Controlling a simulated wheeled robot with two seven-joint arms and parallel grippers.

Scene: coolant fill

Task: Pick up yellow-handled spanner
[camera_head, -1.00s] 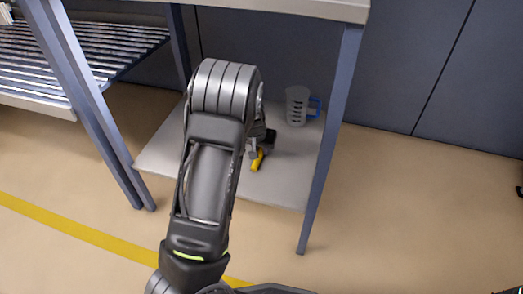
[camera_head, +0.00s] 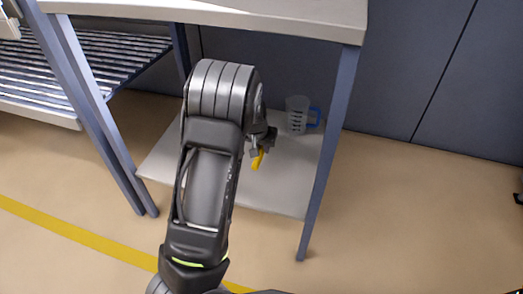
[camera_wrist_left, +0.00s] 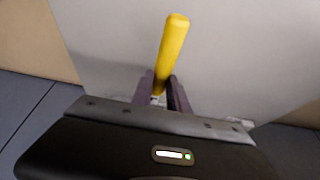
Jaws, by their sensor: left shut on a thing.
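The yellow-handled spanner (camera_wrist_left: 171,50) is in my left gripper, its yellow handle pointing up and away in the left wrist view. My left gripper (camera_wrist_left: 162,93) is shut on it near the lower end of the handle; the spanner's metal end is mostly hidden by the fingers and gripper body. In the head view, the yellow handle (camera_head: 257,160) shows just below the left gripper (camera_head: 257,147), over the table's lower shelf (camera_head: 270,195). My left arm hides part of the shelf. My right gripper is not in view.
A clear jug with a blue handle (camera_head: 298,114) stands on the lower shelf, right of my left gripper. The table top (camera_head: 270,12) is above, and a table leg (camera_head: 327,150) stands at the right. A slatted rack (camera_head: 90,65) is at the left.

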